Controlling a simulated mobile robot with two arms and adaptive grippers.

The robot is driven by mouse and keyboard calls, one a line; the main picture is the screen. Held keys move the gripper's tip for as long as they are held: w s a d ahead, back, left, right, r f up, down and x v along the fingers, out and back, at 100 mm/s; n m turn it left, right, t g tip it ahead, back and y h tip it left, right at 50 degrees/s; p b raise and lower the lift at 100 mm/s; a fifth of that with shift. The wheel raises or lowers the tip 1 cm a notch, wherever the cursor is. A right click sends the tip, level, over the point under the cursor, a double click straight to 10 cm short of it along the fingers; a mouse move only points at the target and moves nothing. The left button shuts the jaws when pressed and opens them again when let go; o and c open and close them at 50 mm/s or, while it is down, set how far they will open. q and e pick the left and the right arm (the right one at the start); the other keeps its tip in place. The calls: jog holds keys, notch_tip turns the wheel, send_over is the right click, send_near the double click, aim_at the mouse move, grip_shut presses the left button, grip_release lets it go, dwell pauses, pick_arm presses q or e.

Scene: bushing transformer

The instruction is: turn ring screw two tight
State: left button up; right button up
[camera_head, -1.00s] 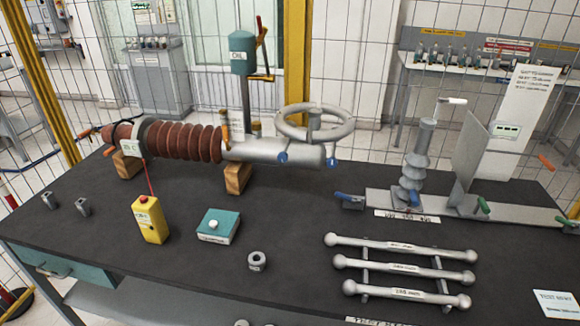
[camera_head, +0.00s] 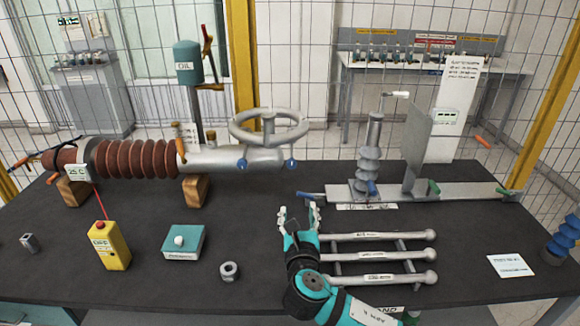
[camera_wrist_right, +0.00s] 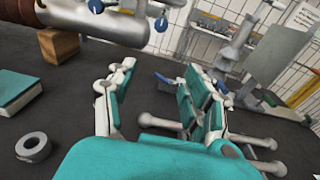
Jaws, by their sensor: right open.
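A grey ring (camera_head: 269,130) sits above the right end of the grey cylinder of a ribbed brown bushing. Two blue-headed screws show below it, a left one (camera_head: 242,164) and a right one (camera_head: 291,165). I cannot tell from markings which is number two. Both also show at the top of the right wrist view, the right one nearer the centre (camera_wrist_right: 161,23). My teal right gripper (camera_head: 300,210) is open and empty, in front of and below the right screw, apart from it. Its spread fingers also show in the right wrist view (camera_wrist_right: 158,88). My left gripper is out of view.
Grey bars (camera_head: 380,257) lie close right of my gripper. A metal nut (camera_head: 229,271), teal box (camera_head: 183,243) and yellow box (camera_head: 109,246) are left. A grey insulator (camera_head: 370,165) on a metal rail stands behind right. Tabletop before the ring is clear.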

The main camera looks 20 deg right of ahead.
notch_tip(320, 180, up, 2)
jog(key=w+n, duration=0.1)
jog(key=n, duration=0.1)
jog(key=p, duration=0.2)
send_near(292, 166)
jog(key=shift+t, duration=0.4)
jog(key=x, duration=0.9)
jog(key=shift+w+d+f, duration=0.1)
jog(key=shift+w+f, duration=0.1)
jog(key=shift+w, duration=0.1)
grip_shut()
